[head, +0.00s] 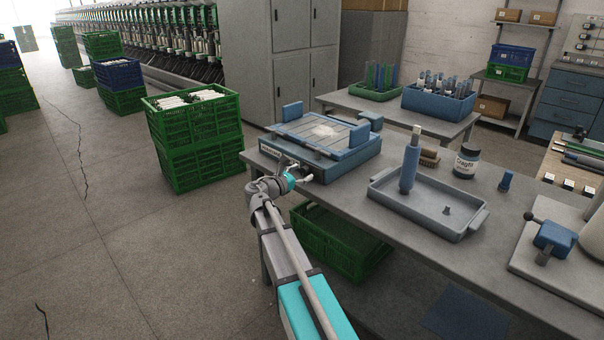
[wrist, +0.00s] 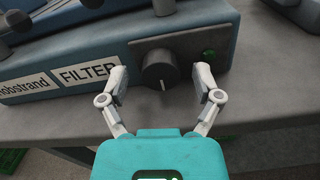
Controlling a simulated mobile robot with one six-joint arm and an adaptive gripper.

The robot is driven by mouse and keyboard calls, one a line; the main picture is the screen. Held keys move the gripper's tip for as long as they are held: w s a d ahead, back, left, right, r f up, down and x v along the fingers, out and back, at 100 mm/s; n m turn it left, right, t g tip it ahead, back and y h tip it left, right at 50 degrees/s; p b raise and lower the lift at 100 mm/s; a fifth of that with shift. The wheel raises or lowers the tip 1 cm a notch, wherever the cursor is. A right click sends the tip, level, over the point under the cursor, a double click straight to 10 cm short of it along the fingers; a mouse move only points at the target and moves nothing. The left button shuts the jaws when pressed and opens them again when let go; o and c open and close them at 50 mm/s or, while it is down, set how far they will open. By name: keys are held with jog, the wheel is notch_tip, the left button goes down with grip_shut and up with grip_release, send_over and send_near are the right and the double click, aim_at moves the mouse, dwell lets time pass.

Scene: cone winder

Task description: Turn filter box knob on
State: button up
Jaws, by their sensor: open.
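The filter box (head: 325,146) is a blue-grey box on the workbench in the head view. In the wrist view its front (wrist: 120,65) carries a label reading FILTER (wrist: 89,73). The dark round knob (wrist: 160,69) sits on a grey panel with its white pointer line toward the bottom of the picture. A small green light (wrist: 208,54) is right of the knob. My gripper (wrist: 161,80) is open, with one finger on each side of the knob and gaps visible to both. In the head view my gripper (head: 300,178) is at the box's front; the knob is not clear there.
On the workbench (head: 370,222) right of the box stand a grey tray (head: 425,222) with a blue upright tool (head: 410,165), and a dark jar (head: 466,160). Green crates (head: 195,150) stand on the floor at left. Another green crate (head: 340,240) is under the bench.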

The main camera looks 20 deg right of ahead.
jog(key=shift+d, duration=0.1)
grip_shut()
dwell(0.4)
jog(key=shift+m, duration=0.4)
jog(key=m, duration=0.9)
jog(key=shift+m, duration=0.3)
dwell(0.3)
grip_release()
jog(key=shift+s, duration=0.1)
